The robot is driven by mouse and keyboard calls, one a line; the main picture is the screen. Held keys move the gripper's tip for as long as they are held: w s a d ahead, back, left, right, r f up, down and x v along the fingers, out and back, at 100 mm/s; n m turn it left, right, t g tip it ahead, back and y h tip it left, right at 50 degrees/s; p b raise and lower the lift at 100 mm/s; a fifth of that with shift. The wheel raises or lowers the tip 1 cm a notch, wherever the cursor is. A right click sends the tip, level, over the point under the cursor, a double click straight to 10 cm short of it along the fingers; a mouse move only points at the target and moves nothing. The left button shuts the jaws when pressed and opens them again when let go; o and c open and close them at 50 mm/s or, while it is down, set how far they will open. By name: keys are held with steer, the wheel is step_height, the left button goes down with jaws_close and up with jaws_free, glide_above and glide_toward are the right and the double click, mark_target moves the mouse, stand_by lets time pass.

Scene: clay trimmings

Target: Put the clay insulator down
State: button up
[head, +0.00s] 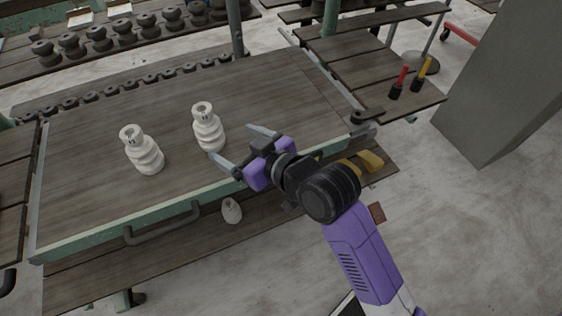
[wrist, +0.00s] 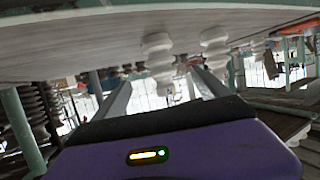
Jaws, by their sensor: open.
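Two white ribbed clay insulators stand upright on the wooden table (head: 90,187): the left insulator (head: 143,151) and the right insulator (head: 208,129). My gripper (head: 238,146) is open and empty at the table's front edge, its fingers pointing toward the right insulator with a small gap between them. In the wrist view the two fingers (wrist: 160,90) are spread. Two white insulators show upside down beyond them, one (wrist: 158,58) near the middle and the other (wrist: 215,48) to its right; nothing sits between the fingers.
A smaller white piece (head: 231,210) stands on the lower shelf. Dark insulators (head: 71,46) line a rack behind. Red (head: 400,82) and yellow (head: 421,75) handled tools stand on the right bench. Bare tabletop surrounds both insulators.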

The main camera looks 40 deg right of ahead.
steer(key=s+a+f+m+h, duration=0.1)
steer(key=s+f, duration=0.2)
steer(key=s, duration=0.9)
steer(key=s+f+m+h, duration=0.1)
steer(key=s+f, duration=0.2)
steer(key=s, duration=0.9)
steer(key=s+r+n+y, duration=0.1)
steer(key=s+r, duration=0.3)
steer(key=s, duration=0.4)
steer(key=shift+s+t, duration=0.25)
steer(key=shift+t, duration=0.15)
